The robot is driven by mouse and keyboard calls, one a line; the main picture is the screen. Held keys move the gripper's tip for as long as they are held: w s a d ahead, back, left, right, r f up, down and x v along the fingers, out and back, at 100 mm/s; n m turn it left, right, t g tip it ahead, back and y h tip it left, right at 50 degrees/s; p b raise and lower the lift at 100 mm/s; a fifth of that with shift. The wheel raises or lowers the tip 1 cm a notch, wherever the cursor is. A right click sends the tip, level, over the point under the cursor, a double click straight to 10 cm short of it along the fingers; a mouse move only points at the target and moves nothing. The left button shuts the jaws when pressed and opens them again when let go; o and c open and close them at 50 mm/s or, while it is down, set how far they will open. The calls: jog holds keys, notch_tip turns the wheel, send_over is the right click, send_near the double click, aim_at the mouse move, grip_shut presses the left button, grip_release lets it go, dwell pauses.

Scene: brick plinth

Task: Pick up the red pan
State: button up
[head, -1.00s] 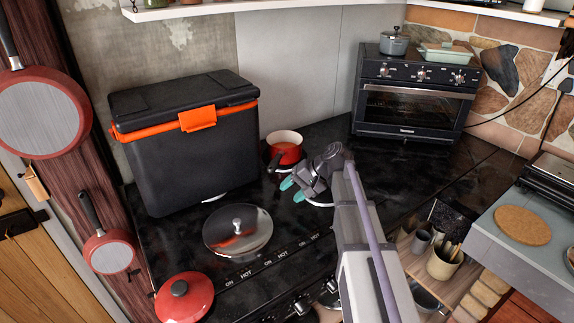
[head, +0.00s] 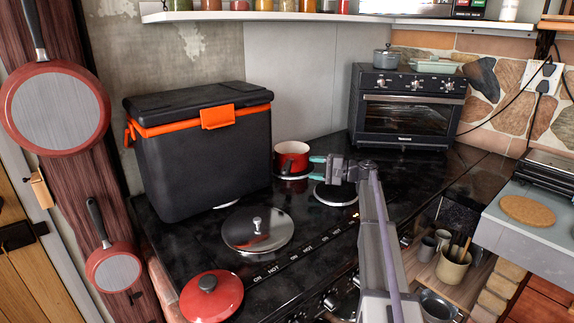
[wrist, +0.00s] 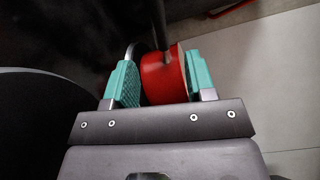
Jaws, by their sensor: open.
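The small red pan (head: 291,156) sits on the black stove top, right of the cool box. Its pale inside faces up. My gripper (head: 318,167) is open, with teal fingers pointing left at the pan's right side. In the wrist view the red pan (wrist: 163,78) shows between the two open fingers (wrist: 160,82), close to the right one; whether they touch it is unclear. A dark bar, seemingly its handle, runs upward there. Two more red pans hang at the left, a large one (head: 55,108) and a small one (head: 113,271).
The black cool box (head: 205,160) with an orange latch stands left of the pan. A steel lid (head: 257,232) and a red lid (head: 211,297) lie on the stove. A black oven (head: 404,108) stands at the back right. Jars line the shelf above.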

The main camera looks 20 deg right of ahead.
aim_at(287, 165)
jog(key=x, duration=1)
jog(key=shift+a, duration=0.15)
grip_shut()
